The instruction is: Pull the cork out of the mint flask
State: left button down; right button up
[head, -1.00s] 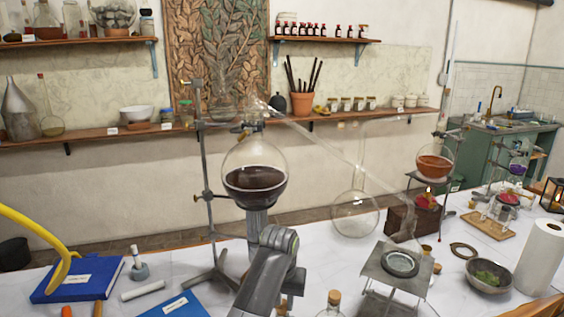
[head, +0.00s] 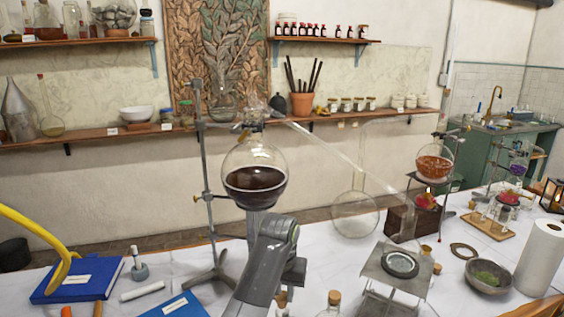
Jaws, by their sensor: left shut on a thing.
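My left gripper (head: 292,278) is low in the middle of the head view, mostly behind its own wrist. It is shut on a small brown cork (head: 281,298) that shows just under it. A bit of clear glass shows below this cork at the bottom edge; I cannot tell whether the cork is still in its neck. Beside it, to the right, a second corked flask (head: 332,312) is cut off by the bottom edge, its cork (head: 334,297) in its neck. No mint label or contents can be read. My right gripper is not in view.
A round flask of dark liquid (head: 254,180) on a stand (head: 207,190) is close behind my arm. A metal tripod (head: 399,265) stands to the right. Blue books (head: 85,280) lie left; a grey bowl (head: 489,276) and paper roll (head: 540,258) stand right.

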aim_at(283, 294)
pick_arm(q)
jog(key=shift+r, duration=0.45)
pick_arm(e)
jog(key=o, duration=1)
pick_arm(q)
jog(key=shift+f+b, duration=0.7)
jog(key=shift+f, duration=0.05)
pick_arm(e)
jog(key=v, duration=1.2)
pick_arm(q)
jog(key=shift+r, duration=0.2)
notch_tip(283, 294, up, 4)
jog(key=p, duration=0.5)
jog(key=shift+f+p, duration=0.15)
jog(key=shift+p, duration=0.2)
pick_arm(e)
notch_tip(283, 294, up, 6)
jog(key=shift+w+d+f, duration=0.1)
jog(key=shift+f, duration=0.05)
